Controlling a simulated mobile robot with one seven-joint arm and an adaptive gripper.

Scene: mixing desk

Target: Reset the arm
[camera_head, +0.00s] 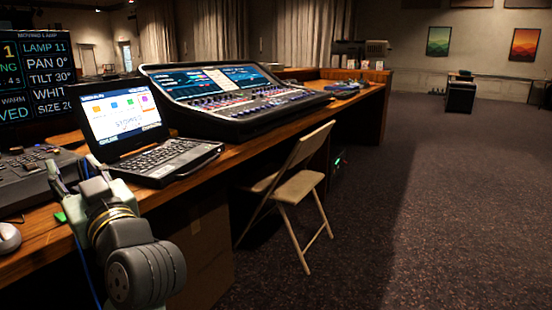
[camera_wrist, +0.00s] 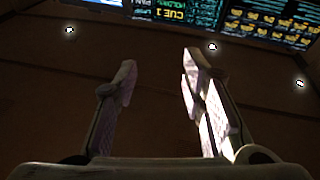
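My gripper (camera_head: 72,166) is at the lower left of the head view, over the front of the desk, beside the laptop and the small console. In the wrist view my gripper (camera_wrist: 158,68) shows two fingers well apart with nothing between them. It is open and empty. My arm links fill the lower left of the head view and hide part of the desk edge.
A laptop (camera_head: 120,112) stands open on the wooden desk (camera_head: 222,158), near a large mixing console (camera_head: 235,100). A small console (camera_head: 25,178) and a white mouse (camera_head: 8,238) are at left. A folding chair (camera_head: 295,188) stands before the desk. Carpet (camera_head: 440,200) at right is clear.

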